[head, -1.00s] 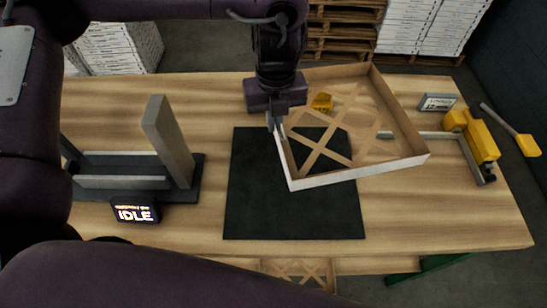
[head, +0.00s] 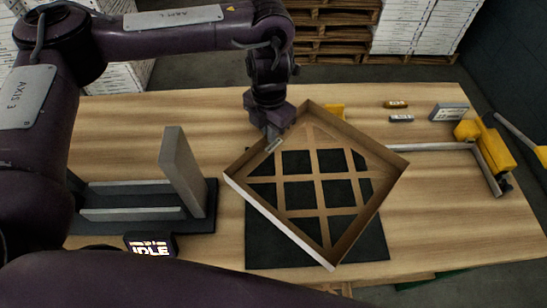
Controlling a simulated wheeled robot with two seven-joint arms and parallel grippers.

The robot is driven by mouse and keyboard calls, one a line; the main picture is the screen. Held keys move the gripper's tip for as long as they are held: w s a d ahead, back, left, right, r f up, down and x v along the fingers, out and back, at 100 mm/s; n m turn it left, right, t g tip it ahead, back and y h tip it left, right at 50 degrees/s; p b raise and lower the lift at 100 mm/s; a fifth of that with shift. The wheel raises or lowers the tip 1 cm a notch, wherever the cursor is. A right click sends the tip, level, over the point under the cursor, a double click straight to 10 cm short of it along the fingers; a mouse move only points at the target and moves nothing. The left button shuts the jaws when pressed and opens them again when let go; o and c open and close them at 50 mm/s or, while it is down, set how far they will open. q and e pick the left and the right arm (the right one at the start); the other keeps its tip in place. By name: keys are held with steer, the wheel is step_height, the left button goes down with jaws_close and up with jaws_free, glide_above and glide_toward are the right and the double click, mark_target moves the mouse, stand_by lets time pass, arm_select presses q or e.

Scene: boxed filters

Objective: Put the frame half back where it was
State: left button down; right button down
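The frame half (head: 385,185) is a shallow brown cardboard frame with a lattice across it and a white outer side. It is turned cornerwise over the black mat (head: 262,255), which shows through the lattice openings. I cannot tell whether it touches the mat. My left gripper (head: 272,141) is at the frame half's upper left wall, with its fingers closed over that wall. My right gripper is not in view.
A grey slotted stand with an upright plate (head: 183,175) is at left, behind a display reading IDLE (head: 150,245). A yellow clamp-like tool (head: 484,150), a grey box (head: 449,112) and two small blocks (head: 396,104) are at right. A yellow object (head: 333,110) is partly hidden behind the frame half.

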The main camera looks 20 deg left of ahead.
arm_select(q)
step_height(320, 180, down, 11)
steer(key=shift+r+b, duration=0.1)
steer(key=shift+b, duration=0.3)
steer(key=shift+f, duration=0.2)
steer(key=c, duration=1.7)
jaws_free()
steer(key=shift+r, duration=0.15)
step_height(320, 180, up, 12)
steer(key=shift+r+p, duration=0.1)
steer(key=shift+p, duration=0.35)
